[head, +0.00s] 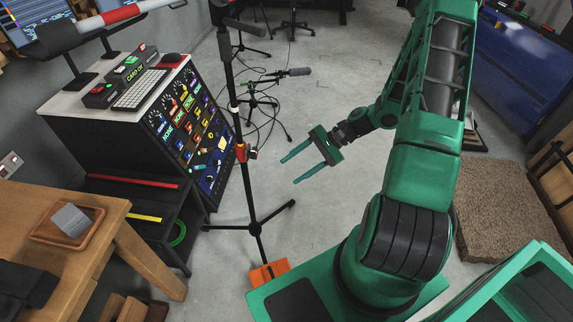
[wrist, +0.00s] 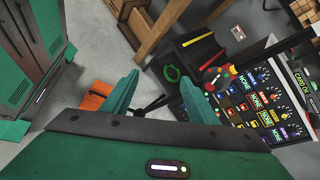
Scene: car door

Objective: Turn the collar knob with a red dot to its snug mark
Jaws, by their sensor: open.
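A black stand with a vertical pole (head: 236,105) and spread legs stands left of centre in the head view. A red collar (head: 241,152) sits partway up the pole, with a small knob at its right side. In the wrist view the red knob (wrist: 213,78) shows beyond the right finger, with yellow and green marks around it. The red dot and the snug mark are too small to tell apart. My gripper (head: 290,171) is open and empty, right of the collar and apart from it. Its two green fingers also show in the wrist view (wrist: 160,78).
A console with a dial panel (head: 190,125) stands behind and left of the pole. A wooden table (head: 105,235) is at the lower left. An orange block (head: 268,272) lies near the stand's foot. Another stand with a microphone (head: 290,73) and cables is farther back.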

